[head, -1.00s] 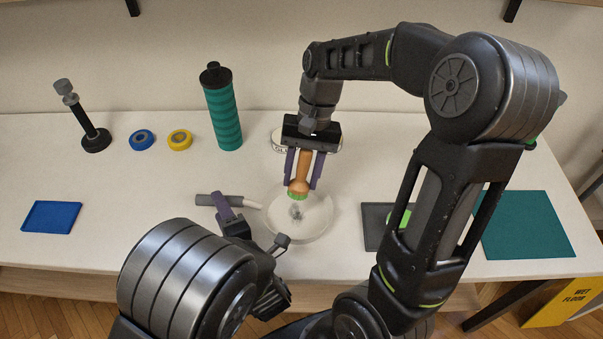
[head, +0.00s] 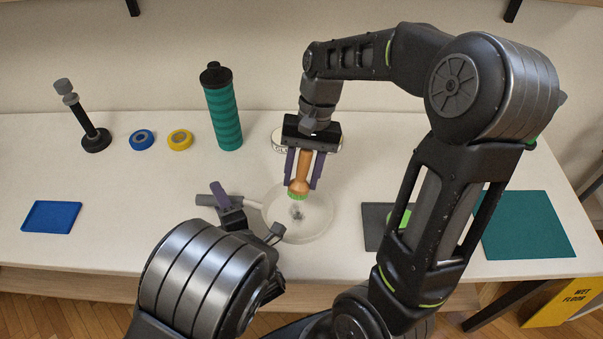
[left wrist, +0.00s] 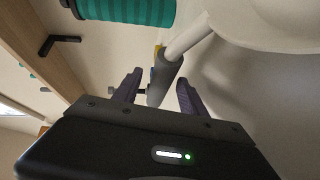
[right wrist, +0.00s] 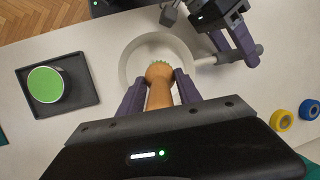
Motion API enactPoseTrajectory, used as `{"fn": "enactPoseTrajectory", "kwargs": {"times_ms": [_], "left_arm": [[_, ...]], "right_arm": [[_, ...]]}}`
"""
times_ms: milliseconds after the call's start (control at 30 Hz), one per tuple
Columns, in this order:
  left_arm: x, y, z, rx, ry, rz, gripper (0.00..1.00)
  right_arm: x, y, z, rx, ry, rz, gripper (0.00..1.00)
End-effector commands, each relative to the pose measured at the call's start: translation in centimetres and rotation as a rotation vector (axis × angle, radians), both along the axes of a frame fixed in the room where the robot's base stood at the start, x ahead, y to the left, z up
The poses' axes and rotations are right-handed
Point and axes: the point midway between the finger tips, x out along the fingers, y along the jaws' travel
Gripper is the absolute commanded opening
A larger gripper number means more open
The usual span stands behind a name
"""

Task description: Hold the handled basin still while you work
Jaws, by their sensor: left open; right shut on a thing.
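The handled basin (head: 318,233) is a pale, shallow round pan on the table, with a dark smudge on its floor. Its handle, white then grey (head: 206,200), points left. In the left wrist view the grey grip (left wrist: 165,78) lies between the open purple fingers of my left gripper (left wrist: 160,92), with gaps visible. In the head view the left gripper (head: 248,213) is at the basin's left side. My right gripper (right wrist: 158,92) is shut on a wooden brush (right wrist: 158,85) with green bristles. The brush points down over the basin; whether the bristles touch the basin cannot be told.
A teal bottle (head: 222,108), yellow tape roll (head: 180,139), blue tape roll (head: 142,140) and black stand (head: 96,138) are behind left. A blue tray (head: 51,216) lies left. A dark tray (right wrist: 82,98) with a green-topped round item (right wrist: 45,85) and a teal mat (head: 525,225) lie right.

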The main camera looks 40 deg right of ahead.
Motion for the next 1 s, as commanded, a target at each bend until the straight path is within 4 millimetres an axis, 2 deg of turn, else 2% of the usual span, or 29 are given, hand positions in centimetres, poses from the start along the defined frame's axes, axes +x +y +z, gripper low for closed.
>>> {"fn": "enactPoseTrajectory", "kwargs": {"times_ms": [233,633,1000], "left_arm": [[2.5,-0.2,-0.4,0.000,0.000,0.001,0.50],[3.0,-0.3,-0.5,0.000,0.000,0.000,0.49],[3.0,-0.3,-0.5,0.000,0.000,0.000,0.18]], "right_arm": [[0.0,0.0,0.0,0.000,0.000,0.000,0.00],[0.0,0.0,0.0,0.000,0.000,0.000,0.00],[0.0,0.0,0.0,0.000,0.000,0.000,0.00]]}}
